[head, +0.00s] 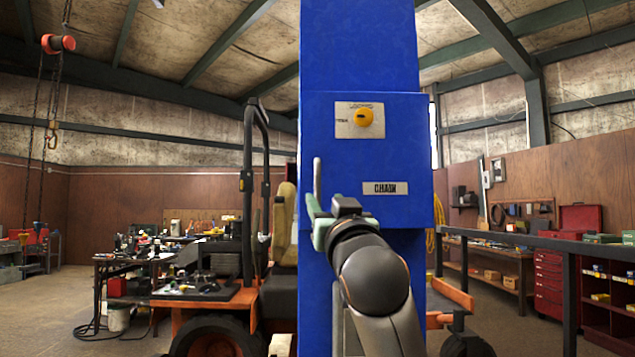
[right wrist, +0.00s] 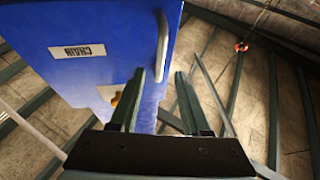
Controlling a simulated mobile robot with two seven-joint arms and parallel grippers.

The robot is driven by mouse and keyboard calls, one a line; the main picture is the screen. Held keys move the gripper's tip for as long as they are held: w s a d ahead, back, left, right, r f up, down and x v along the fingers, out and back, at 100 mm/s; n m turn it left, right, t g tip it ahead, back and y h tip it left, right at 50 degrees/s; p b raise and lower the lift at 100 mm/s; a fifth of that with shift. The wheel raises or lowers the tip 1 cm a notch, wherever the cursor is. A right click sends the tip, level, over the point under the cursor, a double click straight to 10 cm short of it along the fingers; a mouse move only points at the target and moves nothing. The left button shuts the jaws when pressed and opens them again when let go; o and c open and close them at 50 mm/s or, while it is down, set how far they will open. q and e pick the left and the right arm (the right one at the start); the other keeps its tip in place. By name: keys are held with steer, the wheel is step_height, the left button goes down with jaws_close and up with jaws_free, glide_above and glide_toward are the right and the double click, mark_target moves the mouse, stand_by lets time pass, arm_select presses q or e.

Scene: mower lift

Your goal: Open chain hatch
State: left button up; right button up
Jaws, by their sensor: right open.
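The blue chain hatch (head: 410,140) is on the front of a tall blue column (head: 360,45) and carries a CHAIN label (head: 385,188). It looks shut, though its edges do not show clearly. A pale vertical bar handle (head: 317,180) is at its left edge, with a yellow knob (head: 363,117) above the label. My left gripper is not in view.
An orange mower (head: 210,300) stands behind the column. A cluttered workbench (head: 150,258) is at the left, and a chain hoist (head: 58,43) hangs there. A dark railing (head: 540,240) and red tool cabinets (head: 555,285) are at the right.

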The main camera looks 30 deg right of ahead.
mark_target(318, 190)
steer(key=p+x, duration=0.2)
steer(key=x, duration=0.4)
steer(key=shift+r, duration=0.15)
steer(key=shift+w+d+r, duration=0.1)
steer(key=shift+w+d, duration=0.1)
steer(key=shift+w, duration=0.5)
jaws_close()
stand_by(0.6)
